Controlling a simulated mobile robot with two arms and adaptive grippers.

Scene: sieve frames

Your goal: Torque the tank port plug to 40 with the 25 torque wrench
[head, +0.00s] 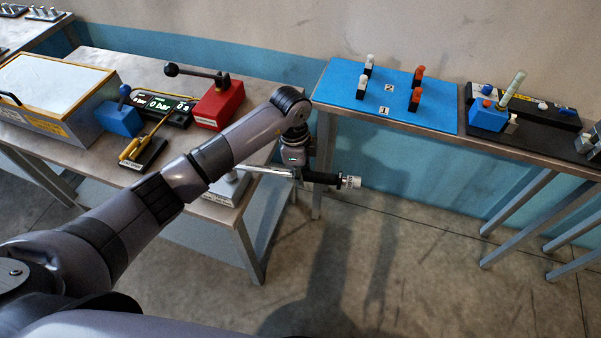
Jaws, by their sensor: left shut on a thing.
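My left gripper (299,170) is shut on a torque wrench (325,178), around the inner part of its black handle. The wrench lies nearly level beyond the table's right edge, its silver shaft pointing left and its scaled end right. The shaft's left end reaches over a pale grey labelled block (229,188) at the table's front right corner. My arm partly hides that block. I cannot tell whether the wrench head sits on a plug there, and no plug is clearly visible. The wrench's scale is too small to read. My right gripper is not in view.
The left table (190,187) holds a white-topped box (55,85), a blue lever block (120,118), a "0 bar" display (160,104), a red lever block (219,105) and a yellow-handled tool (131,148). A numbered blue mat (340,85) and black tray (535,135) lie right.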

